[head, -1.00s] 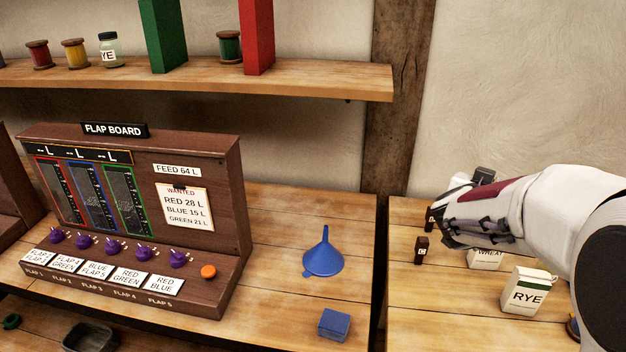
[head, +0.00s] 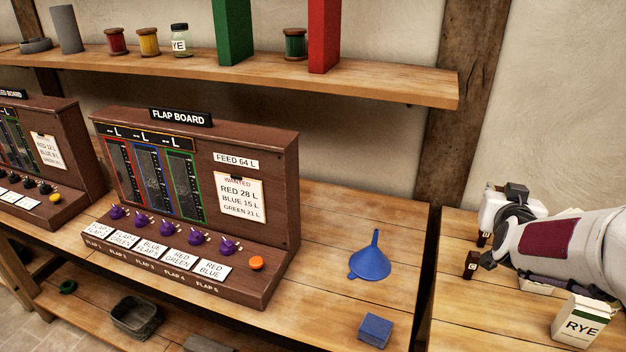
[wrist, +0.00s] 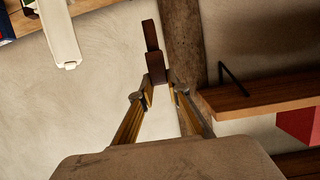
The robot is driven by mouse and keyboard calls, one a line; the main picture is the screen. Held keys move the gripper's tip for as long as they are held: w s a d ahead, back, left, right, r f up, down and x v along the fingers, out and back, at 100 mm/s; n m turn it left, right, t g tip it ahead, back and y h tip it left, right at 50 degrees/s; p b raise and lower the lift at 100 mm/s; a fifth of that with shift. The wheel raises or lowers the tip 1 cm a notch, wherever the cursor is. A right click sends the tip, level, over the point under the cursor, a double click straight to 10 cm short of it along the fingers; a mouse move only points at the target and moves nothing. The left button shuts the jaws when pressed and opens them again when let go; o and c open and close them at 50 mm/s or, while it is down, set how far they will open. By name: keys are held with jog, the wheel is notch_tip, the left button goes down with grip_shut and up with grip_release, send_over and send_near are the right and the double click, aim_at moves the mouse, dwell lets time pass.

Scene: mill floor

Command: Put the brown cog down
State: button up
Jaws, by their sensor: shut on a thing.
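My gripper (wrist: 158,90) is in the wrist view, its two fingers closed in around a dark brown piece, the brown cog (wrist: 157,68), at the fingertips. The cog appears edge-on as a narrow shape, and I cannot make out its teeth. In the head view my white arm reaches in from the right over the right-hand table (head: 480,310).
A RYE bag (head: 583,325) is in front. A blue funnel (head: 370,262) and blue box (head: 375,330) sit left of the table gap. The right table's front left is bare.

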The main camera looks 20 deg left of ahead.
jog(key=s+a+f+n+g+y, duration=0.2)
jog(key=s+a+f+n+y, duration=0.2)
jog(key=a, duration=0.5)
jog(key=s+a+f+n+g+y, duration=0.2)
jog(key=s+a+f+n+y, duration=0.3)
jog(key=a, duration=0.4)
notch_tip(320, 180, down, 2)
jog(key=shift+s+f+y, duration=0.25)
jog(key=shift+s+y, duration=0.5)
jog(key=shift+y, duration=0.15)
jog(key=shift+f, duration=2.9)
jog(key=shift+f, duration=0.15)
jog(key=shift+f, duration=1.95)
